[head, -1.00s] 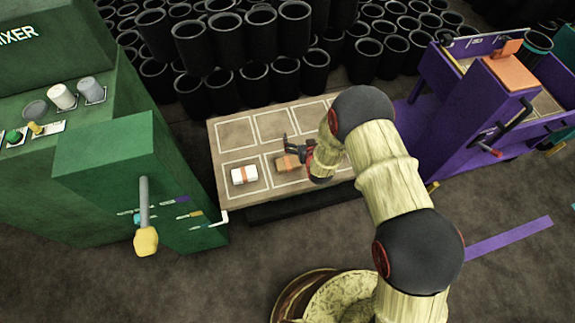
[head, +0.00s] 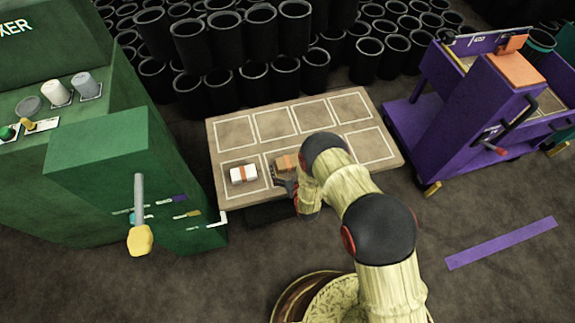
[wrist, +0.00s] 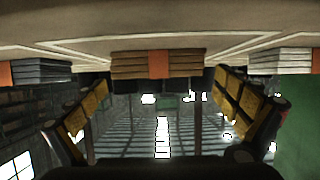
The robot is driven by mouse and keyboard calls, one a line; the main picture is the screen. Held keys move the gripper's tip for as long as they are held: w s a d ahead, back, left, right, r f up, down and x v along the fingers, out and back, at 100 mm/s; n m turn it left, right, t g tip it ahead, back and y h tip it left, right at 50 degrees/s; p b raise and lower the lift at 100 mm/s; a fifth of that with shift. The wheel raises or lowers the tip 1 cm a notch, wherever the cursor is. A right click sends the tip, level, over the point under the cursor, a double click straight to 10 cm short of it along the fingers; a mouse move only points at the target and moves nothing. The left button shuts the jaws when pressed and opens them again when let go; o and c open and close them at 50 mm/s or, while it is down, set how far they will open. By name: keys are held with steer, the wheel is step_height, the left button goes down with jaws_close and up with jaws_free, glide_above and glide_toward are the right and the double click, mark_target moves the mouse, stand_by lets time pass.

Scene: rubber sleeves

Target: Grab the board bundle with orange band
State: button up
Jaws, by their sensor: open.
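The brown board bundle with an orange band (head: 287,162) lies on the low table in a front square, partly covered by my gripper and arm. In the wrist view the same bundle (wrist: 130,66) is near the top middle, its orange band facing me. My gripper (wrist: 163,86) is open, with one finger on each side of the bundle's width. It is at the bundle's near side in the head view (head: 281,181). I cannot tell whether the fingers touch it.
A white bundle with an orange band (head: 243,174) lies left of it; a grey banded bundle (wrist: 40,72) shows in the wrist view. The table (head: 390,135) has several empty outlined squares. A green mixer (head: 90,160) stands left, a purple cart (head: 470,125) right, black sleeves (head: 240,85) behind.

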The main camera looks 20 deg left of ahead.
mark_target(288, 163)
steer(key=b+x, duration=0.1)
steer(key=x, duration=0.2)
steer(key=shift+f, duration=0.1)
steer(key=c, duration=0.3)
steer(key=c, duration=0.8)
steer(key=shift+c, duration=0.4)
